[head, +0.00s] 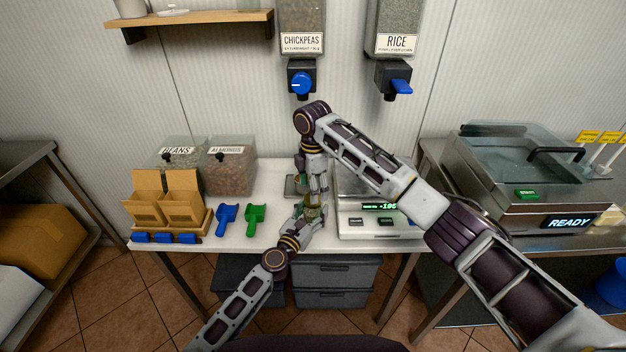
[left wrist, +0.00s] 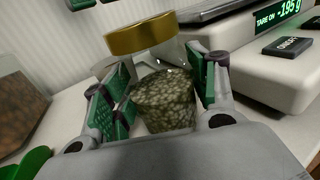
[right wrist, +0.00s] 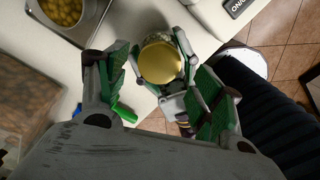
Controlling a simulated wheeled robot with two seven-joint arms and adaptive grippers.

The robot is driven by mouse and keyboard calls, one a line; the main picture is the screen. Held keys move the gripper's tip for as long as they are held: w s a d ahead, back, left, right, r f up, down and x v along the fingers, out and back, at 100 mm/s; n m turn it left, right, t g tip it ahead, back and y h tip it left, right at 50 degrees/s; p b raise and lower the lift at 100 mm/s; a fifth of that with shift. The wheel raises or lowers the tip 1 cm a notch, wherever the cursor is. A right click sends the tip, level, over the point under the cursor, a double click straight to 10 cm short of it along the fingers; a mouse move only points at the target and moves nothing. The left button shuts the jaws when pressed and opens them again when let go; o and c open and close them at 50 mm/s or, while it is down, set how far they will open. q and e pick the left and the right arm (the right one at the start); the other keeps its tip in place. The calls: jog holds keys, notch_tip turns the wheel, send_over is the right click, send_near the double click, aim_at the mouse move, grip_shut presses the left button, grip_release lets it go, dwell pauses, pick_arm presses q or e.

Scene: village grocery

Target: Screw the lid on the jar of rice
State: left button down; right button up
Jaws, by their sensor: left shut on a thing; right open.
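The jar (left wrist: 165,98) is clear glass with greenish-brown grains in its lower part. My left gripper (left wrist: 160,92) is shut on the jar's sides and holds it nearly upright, with a slight tilt in the left wrist view. A gold lid (left wrist: 141,35) sits on the jar's mouth; whether it is threaded tight I cannot tell. In the right wrist view the lid (right wrist: 160,62) shows from above. My right gripper (right wrist: 165,88) is open above it, with a finger to each side and a gap. In the head view, my left gripper (head: 311,212) is below my right gripper (head: 317,190).
A scale (head: 376,230) stands right of the grippers. A metal tray (right wrist: 88,28) of yellowish round pieces lies close by. Blue (head: 226,218) and green (head: 255,218) scoops lie to the left, near cardboard boxes (head: 183,207). Rice (head: 397,40) and chickpea (head: 302,40) dispensers hang above.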

jog(key=shift+f, duration=1.65)
jog(key=shift+c, duration=0.3)
jog(key=c, duration=1)
